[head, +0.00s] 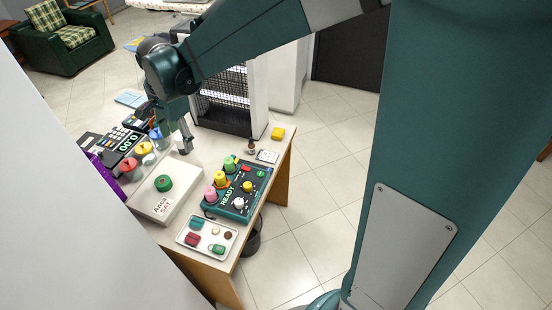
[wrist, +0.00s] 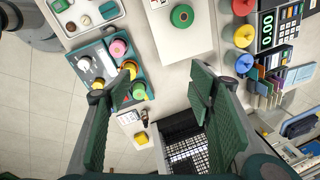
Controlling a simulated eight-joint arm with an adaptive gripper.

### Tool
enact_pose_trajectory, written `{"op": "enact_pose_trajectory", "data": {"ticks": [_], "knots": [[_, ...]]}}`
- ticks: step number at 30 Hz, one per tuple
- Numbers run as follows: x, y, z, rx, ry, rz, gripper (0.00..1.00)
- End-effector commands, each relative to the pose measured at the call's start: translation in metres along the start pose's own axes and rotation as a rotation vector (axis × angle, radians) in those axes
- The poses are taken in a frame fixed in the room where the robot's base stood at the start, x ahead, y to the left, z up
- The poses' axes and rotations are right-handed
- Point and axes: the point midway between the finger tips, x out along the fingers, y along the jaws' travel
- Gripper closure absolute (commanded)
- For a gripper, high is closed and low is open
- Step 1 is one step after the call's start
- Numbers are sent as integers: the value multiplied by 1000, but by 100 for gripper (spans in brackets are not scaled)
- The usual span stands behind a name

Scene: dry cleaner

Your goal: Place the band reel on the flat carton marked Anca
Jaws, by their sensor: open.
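The band reel, a green ring (head: 164,183), lies flat on the white flat carton (head: 150,205), whose front carries a label reading "Anca SAT". Both also show at the top of the wrist view, the reel (wrist: 182,16) resting on the carton's top face (wrist: 200,42), apart from my fingers. My gripper (head: 182,146) is above the back part of the table, behind the carton. In the wrist view my gripper (wrist: 165,95) is open, with two wide dark green fingers and nothing between them.
A teal panel marked READY (head: 237,190) with coloured knobs stands right of the carton. A tray of small items (head: 207,237) lies in front. Coloured-lidded jars (head: 144,150) and a payment terminal (head: 122,143) are at the left. A yellow block (head: 278,133) sits at the back right.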

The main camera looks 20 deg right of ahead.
Motion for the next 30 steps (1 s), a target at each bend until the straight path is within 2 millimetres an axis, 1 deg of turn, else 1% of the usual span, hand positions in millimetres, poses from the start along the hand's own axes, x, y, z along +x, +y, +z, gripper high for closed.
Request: {"op": "enact_pose_trajectory", "data": {"ticks": [1, 3, 15, 21, 30], "knots": [[-8, 9, -5, -23, 3, -9, 47], [-18, 18, -11, -64, 8, -25, 47], [-66, 80, -41, -292, 54, -105, 47], [-84, 113, -52, -406, 87, -138, 47], [-105, 163, -66, -575, 149, -180, 47]]}}
